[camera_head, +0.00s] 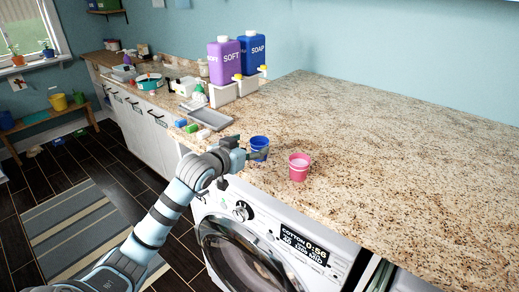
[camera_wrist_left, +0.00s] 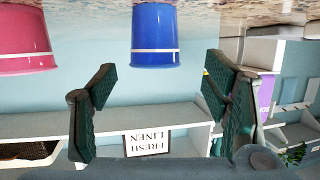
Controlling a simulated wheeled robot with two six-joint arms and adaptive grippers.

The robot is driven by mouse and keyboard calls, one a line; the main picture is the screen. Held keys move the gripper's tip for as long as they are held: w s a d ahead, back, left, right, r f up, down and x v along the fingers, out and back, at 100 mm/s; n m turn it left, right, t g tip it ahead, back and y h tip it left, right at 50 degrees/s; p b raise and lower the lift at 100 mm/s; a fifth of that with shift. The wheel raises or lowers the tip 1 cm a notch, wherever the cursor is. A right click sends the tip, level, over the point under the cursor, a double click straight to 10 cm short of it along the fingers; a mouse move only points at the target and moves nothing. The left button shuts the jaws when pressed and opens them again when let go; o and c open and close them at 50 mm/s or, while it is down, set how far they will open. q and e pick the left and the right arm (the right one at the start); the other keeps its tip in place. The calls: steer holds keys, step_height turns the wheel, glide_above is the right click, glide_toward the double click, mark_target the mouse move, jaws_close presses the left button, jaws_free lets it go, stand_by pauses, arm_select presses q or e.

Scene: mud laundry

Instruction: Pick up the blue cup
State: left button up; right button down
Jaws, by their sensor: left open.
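The blue cup (camera_head: 260,143) stands upright on the speckled stone counter, near its front edge. My left gripper (camera_head: 250,154) is at the cup's near side in the head view, partly overlapping it. In the left wrist view, which is upside down, the blue cup (camera_wrist_left: 166,32) is between the directions of the two fingers but appears beyond their tips. The left gripper (camera_wrist_left: 157,76) is open, with nothing between its fingers. Whether a finger touches the cup cannot be told. My right gripper is not in view.
A pink cup (camera_head: 299,167) stands just right of the blue cup. A grey tray (camera_head: 211,120) and small coloured blocks (camera_head: 193,128) lie to the left. Purple (camera_head: 224,62) and blue (camera_head: 253,54) bottles stand behind. The counter to the right is clear. A washing machine (camera_head: 262,235) is below.

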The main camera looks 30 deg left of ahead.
mark_target(263, 140)
arm_select(q)
steer(key=x, duration=0.5)
steer(key=shift+w+d, duration=0.3)
steer(key=shift+w, duration=0.1)
steer(key=shift+s, duration=0.1)
steer(key=c, duration=1)
steer(key=shift+c, duration=0.2)
steer(key=shift+r, duration=0.1)
